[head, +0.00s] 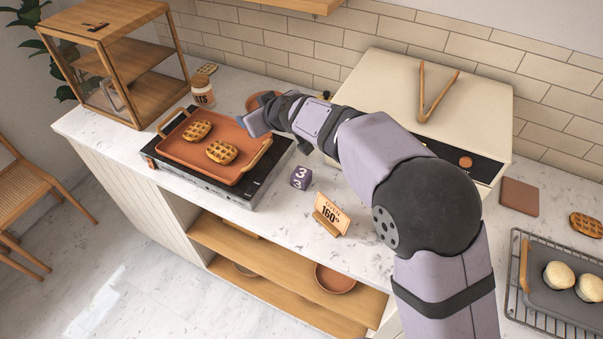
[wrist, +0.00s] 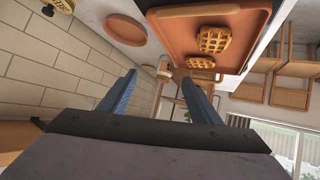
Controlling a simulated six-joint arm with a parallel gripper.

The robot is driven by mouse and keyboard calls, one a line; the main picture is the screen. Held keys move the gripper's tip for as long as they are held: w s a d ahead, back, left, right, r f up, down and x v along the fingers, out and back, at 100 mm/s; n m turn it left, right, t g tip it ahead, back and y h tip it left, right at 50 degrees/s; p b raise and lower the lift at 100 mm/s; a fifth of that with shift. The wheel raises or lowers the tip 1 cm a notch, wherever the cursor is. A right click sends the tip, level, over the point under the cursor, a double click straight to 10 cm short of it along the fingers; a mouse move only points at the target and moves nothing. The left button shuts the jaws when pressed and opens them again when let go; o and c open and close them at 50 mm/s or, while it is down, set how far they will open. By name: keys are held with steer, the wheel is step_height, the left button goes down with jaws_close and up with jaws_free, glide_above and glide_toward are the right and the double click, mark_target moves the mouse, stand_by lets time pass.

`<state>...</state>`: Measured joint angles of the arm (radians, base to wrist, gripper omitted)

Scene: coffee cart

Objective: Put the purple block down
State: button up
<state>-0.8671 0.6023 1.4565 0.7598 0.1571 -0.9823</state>
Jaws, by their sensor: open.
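The purple block (head: 300,178), marked with a white 3, sits on the marble counter just right of the black hob. My gripper (head: 252,123) is up and to the left of the block in the head view, by the right edge of the orange tray (head: 180,159). In the wrist view my gripper (wrist: 159,84) has its two blue fingers wide apart with nothing between them. The block does not show in the wrist view.
The tray holds two waffles (head: 221,152) and rests on the hob (head: 215,190). A sign reading 160° (head: 331,216) stands right of the block, near the counter's front edge. A cream oven (head: 390,85) with wooden tongs (head: 436,92) on top is behind my arm.

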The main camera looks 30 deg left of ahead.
steer(key=d+n+g+h+p, duration=0.3)
steer(key=d+n+g+h, duration=0.25)
steer(key=d, duration=1.25)
steer(key=b, duration=0.1)
glide_toward(305, 175)
steer(key=shift+m+g+y, duration=0.25)
steer(key=shift+m, duration=0.2)
steer(key=shift+w+d+b+x, duration=0.15)
steer(key=shift+b+x, duration=1.05)
steer(key=shift+x, duration=1.45)
steer(key=shift+w+d+b+x, duration=0.15)
steer(key=shift+b+x, duration=1)
steer(key=shift+x, duration=1.45)
steer(key=c, duration=1.2)
step_height(305, 175, up, 10)
steer(key=shift+b, duration=1)
